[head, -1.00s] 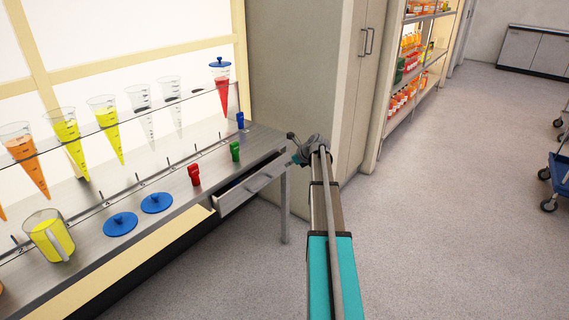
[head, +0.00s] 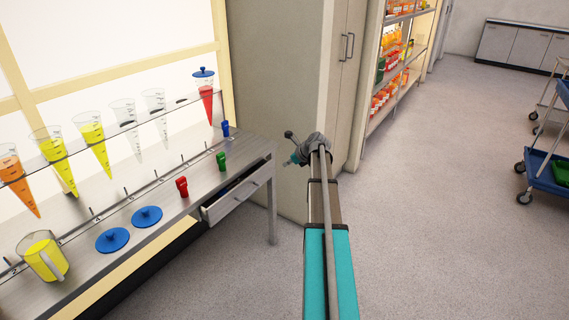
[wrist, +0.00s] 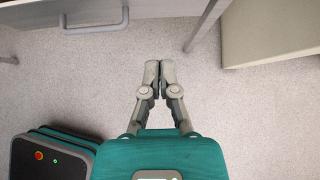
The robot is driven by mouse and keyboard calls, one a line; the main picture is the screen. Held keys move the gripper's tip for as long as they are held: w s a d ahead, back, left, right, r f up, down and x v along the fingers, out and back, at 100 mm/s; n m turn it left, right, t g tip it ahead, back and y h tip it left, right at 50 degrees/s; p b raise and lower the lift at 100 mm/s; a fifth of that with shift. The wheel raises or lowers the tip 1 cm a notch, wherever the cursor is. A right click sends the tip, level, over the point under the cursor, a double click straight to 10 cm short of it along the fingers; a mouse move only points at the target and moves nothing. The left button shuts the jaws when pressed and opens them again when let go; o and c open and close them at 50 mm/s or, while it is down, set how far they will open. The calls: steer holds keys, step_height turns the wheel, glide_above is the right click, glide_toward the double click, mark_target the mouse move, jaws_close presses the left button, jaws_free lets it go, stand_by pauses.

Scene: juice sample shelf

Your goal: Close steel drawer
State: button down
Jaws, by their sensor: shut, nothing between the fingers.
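The steel drawer (head: 240,199) sits under the right end of the steel bench. It stands partly open, with a dark gap above its front. Its bar handle shows at the top left of the wrist view, on the drawer front (wrist: 85,12). My gripper (head: 288,162) is to the right of the drawer in the head view, apart from it. In the wrist view my gripper (wrist: 159,66) has its fingertips together and empty, over bare floor, below and right of the handle. The far end of the drawer is cut off in the wrist view.
The bench (head: 175,216) carries blue lids, red and green clips, a yellow jug (head: 43,258) and a rack of cones. A bench leg (head: 272,205) stands right of the drawer. A tall cabinet (head: 280,90) is behind my gripper. Open floor lies right.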

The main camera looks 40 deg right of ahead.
steer(key=c, duration=1.1)
jaws_free()
steer(key=o, duration=0.4)
steer(key=shift+s+a+f+n+b, duration=0.15)
steer(key=shift+a+f+n+b, duration=0.15)
steer(key=shift+b, duration=0.2)
steer(key=n+t+y+b, duration=0.2)
steer(key=n+t+b, duration=0.4)
steer(key=n+b, duration=1.05)
glide_toward(252, 193)
steer(key=s+d, duration=0.1)
steer(key=s, duration=0.2)
steer(key=shift+s+n+b, duration=0.1)
steer(key=shift+n+b, duration=0.35)
steer(key=shift+b, duration=0.2)
steer(key=b+x, duration=0.1)
steer(key=x, duration=0.3)
steer(key=b+x, duration=0.1)
steer(key=x, duration=0.8)
steer(key=shift+w+r+b, duration=0.15)
steer(key=shift+w+b, duration=0.25)
steer(key=shift+w, duration=0.05)
